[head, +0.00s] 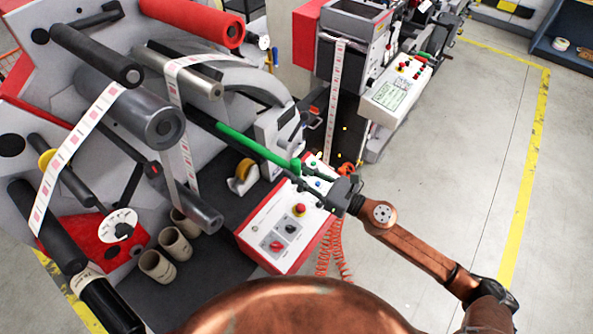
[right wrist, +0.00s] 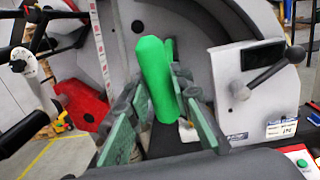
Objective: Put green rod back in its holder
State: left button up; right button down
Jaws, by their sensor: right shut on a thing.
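The green rod (head: 250,146) slants across the front of the label machine in the head view, its near end at my right gripper (head: 298,174). In the right wrist view the green rod (right wrist: 154,72) stands between the two finger pads of my right gripper (right wrist: 158,95), which is shut on it. Its far end lies close to the end of a dark bar (head: 200,117) on the machine; I cannot tell whether they touch. I cannot make out for certain which part is the holder. My left gripper is not in view.
A white and red control box (head: 268,245) with knobs sits just below the rod. A tape dispenser (head: 243,177) and several beige cups (head: 157,266) stand on the dark bench. Rollers with label web (head: 75,150) are at left. Open floor (head: 450,150) lies to the right.

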jog(key=shift+f, duration=0.2)
jog(key=c, duration=1.7)
grip_release()
jog(key=shift+o, duration=0.2)
jog(key=shift+d, duration=0.1)
jog(key=v, duration=1.2)
jog(key=shift+f, duration=0.15)
